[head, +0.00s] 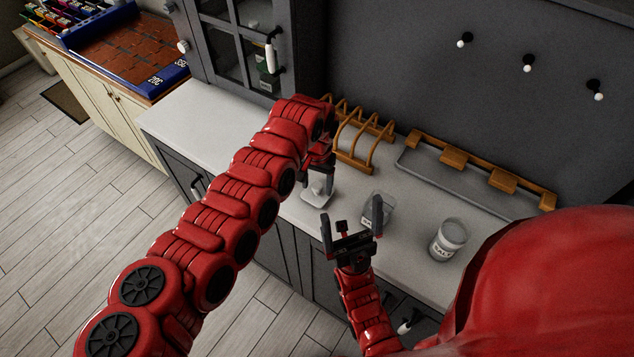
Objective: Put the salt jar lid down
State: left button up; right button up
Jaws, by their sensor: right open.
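The light grey lid (318,193) is at the counter's front left, under my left gripper (317,177). The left fingers reach down to it; I cannot tell whether they hold it or whether it rests fully on the counter. A round jar with a label that seems to read SALT (449,241) stands upright on the right. A squarish glass container (385,208) stands between lid and jar, its label partly hidden. My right gripper (350,226) is open and empty in front of that container, overlapping it in the view.
A wooden rack (358,138) stands behind the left gripper. A long grey tray with wooden pieces (455,181) lies along the back wall. The counter (205,122) is bare at the left. My red shoulder hides the right end.

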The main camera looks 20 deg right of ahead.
aim_at(317, 186)
pick_arm(q)
jog(key=shift+w, duration=0.1)
jog(key=shift+r, duration=0.1)
notch_tip(317, 186, up, 12)
jog(key=b, duration=0.4)
jog(key=shift+b, duration=0.4)
